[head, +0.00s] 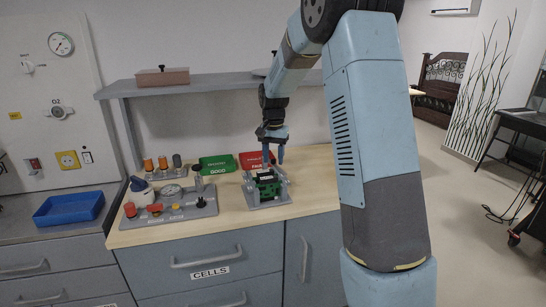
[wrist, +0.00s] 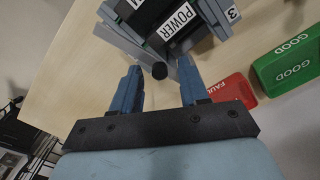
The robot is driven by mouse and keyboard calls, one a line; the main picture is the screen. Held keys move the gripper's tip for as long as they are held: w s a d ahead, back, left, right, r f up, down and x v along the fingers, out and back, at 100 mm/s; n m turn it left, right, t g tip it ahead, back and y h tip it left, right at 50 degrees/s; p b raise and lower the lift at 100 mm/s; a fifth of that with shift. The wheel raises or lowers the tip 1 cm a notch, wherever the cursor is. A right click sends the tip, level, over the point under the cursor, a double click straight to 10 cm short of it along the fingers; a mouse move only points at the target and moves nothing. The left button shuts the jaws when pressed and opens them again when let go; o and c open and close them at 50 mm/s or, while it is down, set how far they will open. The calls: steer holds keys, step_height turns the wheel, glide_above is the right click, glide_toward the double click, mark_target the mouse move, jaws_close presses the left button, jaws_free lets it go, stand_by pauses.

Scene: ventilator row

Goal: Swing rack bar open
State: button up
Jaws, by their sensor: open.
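The rack (head: 249,192) is a small grey holder on the wooden bench top, with a green part in it. In the wrist view its top shows close up, with a "POWER" label (wrist: 178,22) and a "3" label (wrist: 233,14). A long grey strip (wrist: 128,46), which looks like the rack bar, runs along its near side. A round black knob (wrist: 160,71) shows near the strip's end. My gripper (wrist: 158,82) is open, with the knob seen between its fingertips. I cannot tell whether they touch it. In the head view my gripper (head: 273,153) is above the rack.
A grey control panel (head: 165,218) with knobs and a gauge stands left of the rack. Behind are a green GOOD bin (head: 216,163) and a red bin (head: 255,158). A shelf (head: 215,86) overhangs the back. A blue tray (head: 68,208) stands far left.

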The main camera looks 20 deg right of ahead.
steer(key=shift+c, duration=0.2)
jaws_close()
stand_by(0.6)
